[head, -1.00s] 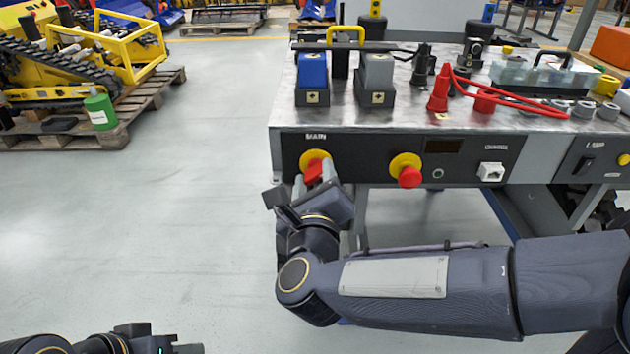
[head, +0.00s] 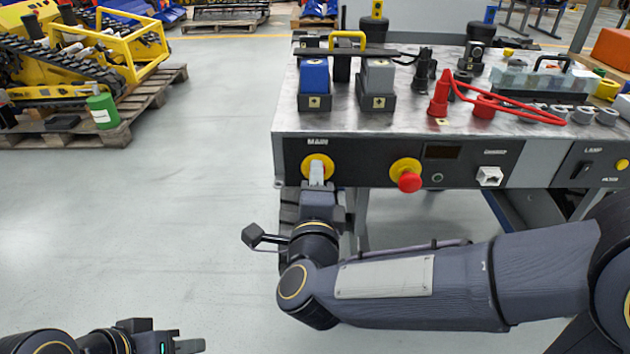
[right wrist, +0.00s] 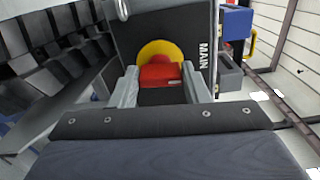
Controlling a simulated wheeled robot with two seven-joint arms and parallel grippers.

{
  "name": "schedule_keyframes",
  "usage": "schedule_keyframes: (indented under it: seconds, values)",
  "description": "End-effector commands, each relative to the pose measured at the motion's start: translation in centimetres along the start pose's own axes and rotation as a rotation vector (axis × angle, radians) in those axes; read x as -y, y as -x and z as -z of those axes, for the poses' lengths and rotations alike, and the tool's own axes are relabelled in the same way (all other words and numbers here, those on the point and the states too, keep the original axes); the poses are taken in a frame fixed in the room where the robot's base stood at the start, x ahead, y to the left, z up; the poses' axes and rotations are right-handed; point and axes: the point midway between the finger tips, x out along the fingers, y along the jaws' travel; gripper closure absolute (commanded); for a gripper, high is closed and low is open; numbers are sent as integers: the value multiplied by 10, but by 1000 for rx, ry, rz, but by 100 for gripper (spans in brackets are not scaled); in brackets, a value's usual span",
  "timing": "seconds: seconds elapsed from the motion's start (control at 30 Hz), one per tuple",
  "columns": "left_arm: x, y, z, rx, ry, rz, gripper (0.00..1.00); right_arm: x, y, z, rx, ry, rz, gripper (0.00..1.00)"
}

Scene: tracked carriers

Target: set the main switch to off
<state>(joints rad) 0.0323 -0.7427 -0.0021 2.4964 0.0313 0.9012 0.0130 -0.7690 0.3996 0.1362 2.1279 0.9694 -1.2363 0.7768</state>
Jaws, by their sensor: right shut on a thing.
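The main switch shows as a yellow round plate (head: 307,163) under the MAIN label, at the left end of the bench's dark front panel. Its red handle (right wrist: 160,76) shows in the right wrist view, between the two grey fingers. My right gripper (head: 317,173) is shut on this handle, with one finger above the other at the panel. In the head view the fingers hide most of the red handle. In the right wrist view the MAIN label (right wrist: 203,62) reads sideways, right of the switch. My left gripper (head: 190,345) is at the bottom left, away from the bench; its opening is unclear.
A red knob on a yellow plate (head: 407,180) sits right of the main switch, then a white socket (head: 489,177) and a rocker switch (head: 582,169). Battery-like blocks, connectors and a red cable lie on the bench top (head: 350,124).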

Motion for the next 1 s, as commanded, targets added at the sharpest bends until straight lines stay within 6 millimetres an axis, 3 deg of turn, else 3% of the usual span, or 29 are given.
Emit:
schedule_keyframes:
  seconds: [0.73,0.77,0.9,1.0]
  values:
    - [-1,3,1,0,0,0,64,-2,0,0,2,90,-4,81]
    - [-1,3,1,0,0,0,64,-2,0,0,2,90,-4,56]
    - [-1,3,1,0,0,0,64,-2,0,0,1,89,-3,37]
    - [-1,3,1,0,0,0,64,-1,0,0,1,88,-2,36]
